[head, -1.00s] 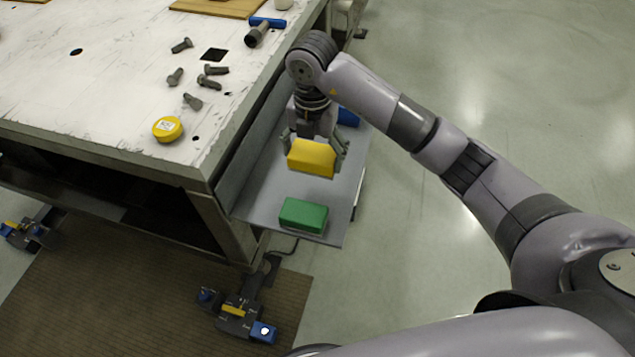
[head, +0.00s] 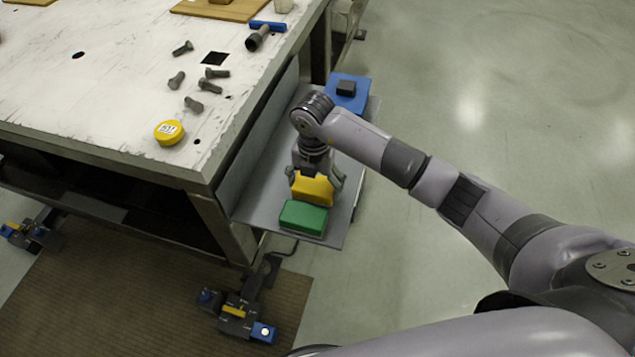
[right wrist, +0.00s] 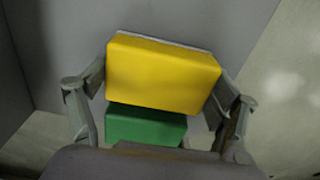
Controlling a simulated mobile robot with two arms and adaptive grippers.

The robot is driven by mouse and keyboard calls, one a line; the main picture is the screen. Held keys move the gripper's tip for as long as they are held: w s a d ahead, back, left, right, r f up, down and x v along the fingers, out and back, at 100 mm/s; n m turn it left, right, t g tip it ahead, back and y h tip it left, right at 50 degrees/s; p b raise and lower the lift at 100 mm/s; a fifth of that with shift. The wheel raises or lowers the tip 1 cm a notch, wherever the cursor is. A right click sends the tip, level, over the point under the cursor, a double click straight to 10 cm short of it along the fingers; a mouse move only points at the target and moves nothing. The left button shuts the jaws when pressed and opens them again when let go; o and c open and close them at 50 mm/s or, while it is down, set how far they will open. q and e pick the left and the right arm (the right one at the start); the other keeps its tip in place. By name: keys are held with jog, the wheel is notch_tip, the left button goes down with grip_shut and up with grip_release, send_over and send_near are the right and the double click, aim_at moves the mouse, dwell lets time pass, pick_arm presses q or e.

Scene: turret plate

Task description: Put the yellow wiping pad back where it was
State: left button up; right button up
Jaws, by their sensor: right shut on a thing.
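The yellow wiping pad (head: 312,190) is between the fingers of my right gripper (head: 316,180), which is shut on it. The pad is over the grey side shelf (head: 262,190), right behind the green pad (head: 303,217). In the right wrist view the yellow pad (right wrist: 163,74) sits between both fingers, with the green pad (right wrist: 146,125) beside it and partly hidden. I cannot tell whether the yellow pad touches the shelf. My left gripper is not in view.
A blue pad with a dark block (head: 347,90) is at the shelf's far end. The worktable (head: 110,90) holds several bolts, a yellow round tape measure (head: 169,132) and a blue-handled tool (head: 262,33). Pedals (head: 240,312) stand on the floor mat.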

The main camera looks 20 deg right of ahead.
aim_at(315, 183)
jog(key=shift+f, duration=0.15)
jog(key=o, duration=1)
jog(key=shift+o, duration=0.2)
jog(key=shift+r, duration=0.45)
notch_tip(315, 183, up, 12)
jog(key=b, duration=0.1)
jog(key=shift+f, duration=0.25)
jog(key=shift+w+d, duration=0.1)
